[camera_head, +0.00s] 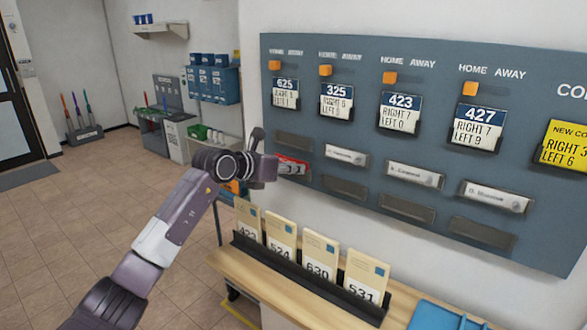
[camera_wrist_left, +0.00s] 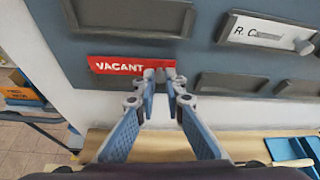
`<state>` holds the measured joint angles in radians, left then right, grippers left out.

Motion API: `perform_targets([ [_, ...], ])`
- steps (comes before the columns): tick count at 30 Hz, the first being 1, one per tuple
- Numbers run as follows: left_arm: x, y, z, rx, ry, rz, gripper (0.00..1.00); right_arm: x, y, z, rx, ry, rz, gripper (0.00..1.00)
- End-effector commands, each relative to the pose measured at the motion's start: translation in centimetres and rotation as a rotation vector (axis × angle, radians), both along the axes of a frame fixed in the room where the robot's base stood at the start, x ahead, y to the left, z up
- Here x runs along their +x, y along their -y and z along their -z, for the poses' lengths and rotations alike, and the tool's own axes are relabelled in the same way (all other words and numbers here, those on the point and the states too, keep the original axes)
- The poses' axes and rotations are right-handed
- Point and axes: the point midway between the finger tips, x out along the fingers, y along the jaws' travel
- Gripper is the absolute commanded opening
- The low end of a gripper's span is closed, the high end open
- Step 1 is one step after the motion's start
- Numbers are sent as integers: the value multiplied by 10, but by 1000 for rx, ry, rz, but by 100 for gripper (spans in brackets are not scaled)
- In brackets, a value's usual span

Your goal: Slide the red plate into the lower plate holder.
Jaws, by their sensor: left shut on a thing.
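The red plate (camera_wrist_left: 115,65) bears the word VACANT. In the head view it shows as a small red strip (camera_head: 291,163) at the leftmost column of the board. My left gripper (camera_wrist_left: 161,78) is shut on the right end of the red plate, apparently at its knob. The gripper also shows in the head view (camera_head: 273,168). The plate lies below an empty dark upper holder (camera_wrist_left: 135,14), at the level of the lower holder. That lower holder is mostly hidden behind the plate and gripper, so I cannot tell how far the plate is in it. My right gripper is not in view.
Other columns have white name plates (camera_head: 415,175) above empty lower holders (camera_head: 407,207). A wooden shelf (camera_head: 238,268) below the board carries a rack of envelopes (camera_head: 317,263). A blue tray (camera_head: 438,315) lies at the right. The tiled floor at left is open.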

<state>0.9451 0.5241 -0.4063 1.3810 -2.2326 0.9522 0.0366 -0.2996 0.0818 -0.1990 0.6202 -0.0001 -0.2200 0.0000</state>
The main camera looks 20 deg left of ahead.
Motion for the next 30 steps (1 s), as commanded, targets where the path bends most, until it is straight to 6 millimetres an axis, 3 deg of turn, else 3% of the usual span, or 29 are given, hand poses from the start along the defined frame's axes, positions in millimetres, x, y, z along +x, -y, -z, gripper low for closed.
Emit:
perform_targets([
  [30, 0, 0, 14, 0, 0, 0, 0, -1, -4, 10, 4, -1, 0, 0],
])
